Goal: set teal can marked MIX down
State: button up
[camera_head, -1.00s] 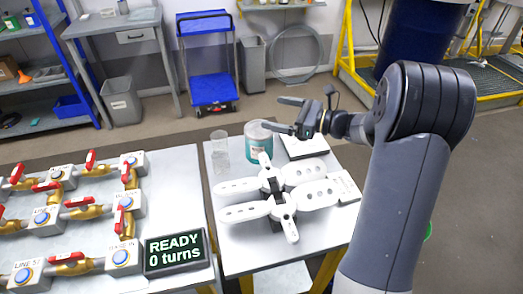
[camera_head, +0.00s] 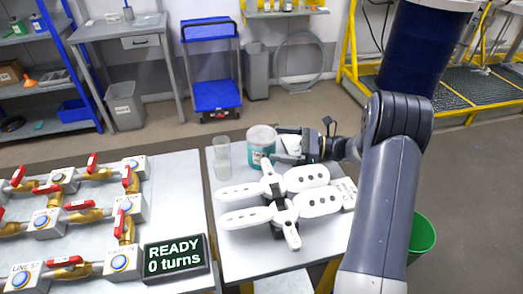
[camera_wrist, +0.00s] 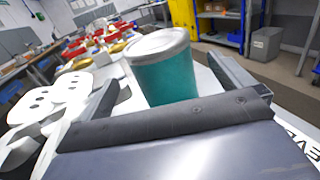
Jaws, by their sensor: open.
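The teal can (camera_head: 258,153) has a pale lid and stands upright at the back of the right-hand table (camera_head: 228,262). Its MIX mark is not readable. My gripper (camera_head: 280,146) is open at the can's right side, with its fingers pointing left towards it. In the wrist view the can (camera_wrist: 166,78) stands upright between the two spread fingers of my gripper (camera_wrist: 172,88), with a visible gap on the right. I cannot tell whether the left finger touches it.
A clear glass (camera_head: 222,158) stands just left of the can. A white multi-armed fixture (camera_head: 282,196) fills the table's middle, close in front. A display (camera_head: 176,256) reads "READY 0 turns". Red-handled valves (camera_head: 90,215) cover the left table. A green bin (camera_head: 423,237) stands at right.

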aim_at(262, 141)
jog(key=a, duration=0.3)
jog(key=w+a+p, duration=0.1)
jog(key=a, duration=0.2)
jog(key=shift+w, duration=0.15)
jog(key=shift+c, duration=0.4)
jog(key=c, duration=1.4)
